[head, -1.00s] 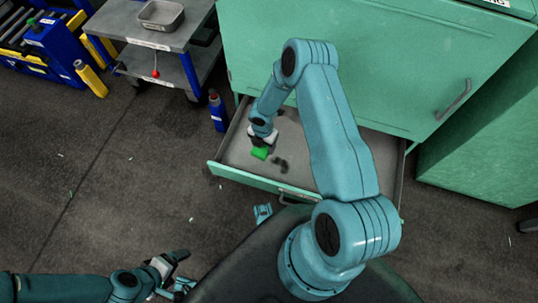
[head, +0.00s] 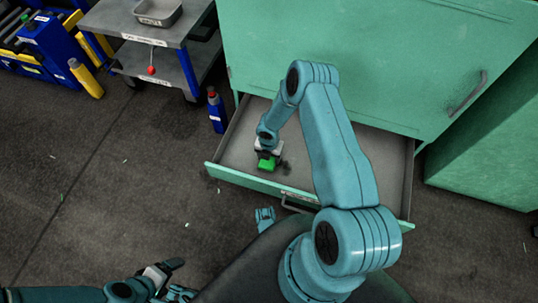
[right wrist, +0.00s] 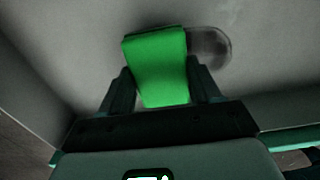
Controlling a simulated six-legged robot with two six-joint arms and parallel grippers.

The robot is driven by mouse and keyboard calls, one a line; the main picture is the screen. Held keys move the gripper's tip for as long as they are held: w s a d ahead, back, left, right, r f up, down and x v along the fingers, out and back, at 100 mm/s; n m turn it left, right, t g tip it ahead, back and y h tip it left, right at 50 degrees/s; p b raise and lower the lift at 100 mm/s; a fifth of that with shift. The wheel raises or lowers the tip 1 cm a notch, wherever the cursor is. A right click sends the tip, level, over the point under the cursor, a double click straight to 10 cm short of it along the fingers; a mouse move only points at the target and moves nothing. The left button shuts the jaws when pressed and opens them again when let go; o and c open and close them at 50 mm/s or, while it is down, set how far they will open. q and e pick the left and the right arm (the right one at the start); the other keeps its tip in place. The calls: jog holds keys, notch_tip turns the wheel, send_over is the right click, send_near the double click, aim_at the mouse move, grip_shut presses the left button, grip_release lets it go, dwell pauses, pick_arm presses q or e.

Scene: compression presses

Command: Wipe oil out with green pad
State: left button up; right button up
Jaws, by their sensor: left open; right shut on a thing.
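The green pad (head: 267,164) is held by my right gripper (head: 268,155) inside the open drawer (head: 240,180), low over its floor. In the right wrist view the green pad (right wrist: 157,65) sits between the two dark fingers of the right gripper (right wrist: 160,90). The dark oil smear (right wrist: 212,46) lies on the drawer floor just right of the pad and partly behind it. In the head view the oil (head: 285,166) shows as a small dark patch beside the pad. My left gripper (head: 170,272) is open and empty above the floor at the lower left.
The green cabinet (head: 390,60) stands behind the drawer. A blue bottle (head: 216,112) with a red cap stands left of the drawer. A grey cart (head: 140,35) carries a metal tray (head: 158,12). A yellow bottle (head: 86,78) stands farther left.

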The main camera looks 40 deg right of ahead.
jog(key=shift+f+b, duration=1.05)
dwell(0.5)
jog(key=shift+r, duration=0.1)
